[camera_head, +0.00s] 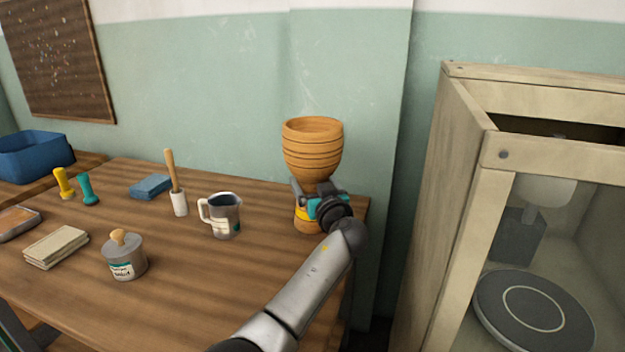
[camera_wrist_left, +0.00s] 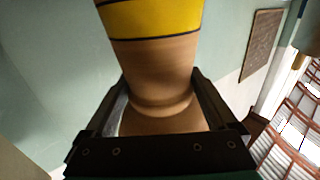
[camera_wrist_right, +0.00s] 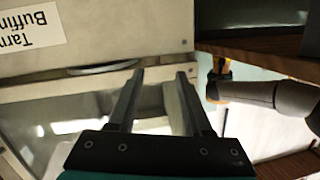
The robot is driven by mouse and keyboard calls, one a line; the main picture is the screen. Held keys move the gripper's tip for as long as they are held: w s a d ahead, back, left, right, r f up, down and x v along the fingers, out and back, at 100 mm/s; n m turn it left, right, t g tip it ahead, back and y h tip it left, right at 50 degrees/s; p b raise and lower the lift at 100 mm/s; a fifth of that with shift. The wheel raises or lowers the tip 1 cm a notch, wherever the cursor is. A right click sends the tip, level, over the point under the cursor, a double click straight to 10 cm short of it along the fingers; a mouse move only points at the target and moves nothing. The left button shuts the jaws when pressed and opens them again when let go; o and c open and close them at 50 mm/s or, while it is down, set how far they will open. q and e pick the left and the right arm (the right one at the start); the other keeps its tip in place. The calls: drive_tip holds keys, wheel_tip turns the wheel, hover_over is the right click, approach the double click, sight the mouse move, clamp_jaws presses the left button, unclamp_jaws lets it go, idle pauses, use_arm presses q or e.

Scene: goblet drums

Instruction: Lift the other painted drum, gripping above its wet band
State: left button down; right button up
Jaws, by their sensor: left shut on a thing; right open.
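One goblet drum (camera_head: 312,150) of ringed tan wood stands at the table's right end, bowl up, with a yellow band (camera_head: 302,214) low on its stem. My left gripper (camera_head: 316,192) is shut on the stem, just above the yellow band and below the bowl. The left wrist view shows the drum (camera_wrist_left: 155,65) upside down between the fingers (camera_wrist_left: 160,92), clear of the yellow band (camera_wrist_left: 155,17). I cannot tell whether the drum's foot touches the table. My right gripper (camera_wrist_right: 159,75) is open and empty, facing the pale cabinet. No second drum is recognisable.
The table (camera_head: 190,262) bears a metal jug (camera_head: 225,217), a brush (camera_head: 178,190), a blue block (camera_head: 150,186), a grey tin (camera_head: 123,258) and folded cloths (camera_head: 55,246). A wooden cabinet (camera_head: 455,190) with a round turntable (camera_head: 533,310) inside stands at right, across a narrow gap.

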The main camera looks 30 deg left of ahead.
use_arm(q)
drive_tip(key=shift+r, duration=0.35)
